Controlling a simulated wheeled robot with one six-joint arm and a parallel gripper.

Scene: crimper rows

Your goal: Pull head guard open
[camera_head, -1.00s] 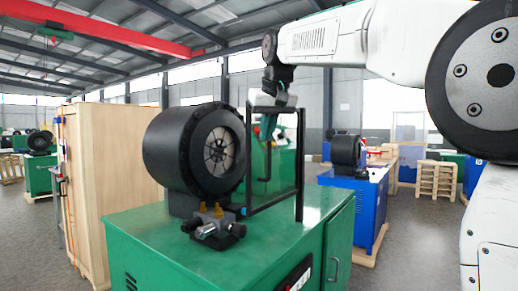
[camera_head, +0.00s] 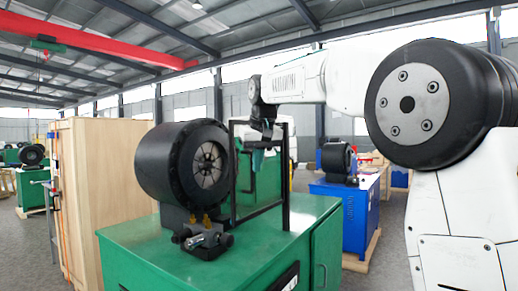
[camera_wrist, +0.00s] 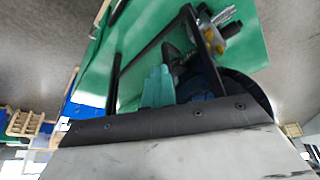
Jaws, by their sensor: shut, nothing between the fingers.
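The head guard, a black rectangular frame (camera_head: 286,190), stands upright on the green crimper at the right of the round black crimping head (camera_head: 168,165). The frame stands out from the head's front face. My gripper (camera_head: 257,160), with teal fingers, points down and appears within the frame's outline. Its fingers are shut with nothing between them. In the wrist view the teal fingers (camera_wrist: 158,88) show between dark bars of the guard (camera_wrist: 150,46). I cannot tell whether they touch the frame. Part of the head is hidden behind my wrist in that view.
The green cabinet (camera_head: 170,258) carries a small metal fitting with brass parts (camera_head: 207,240) in front of the head. A tall wooden crate (camera_head: 105,190) stands close at left. A blue crimper (camera_head: 345,205) stands behind at right, with grey floor between.

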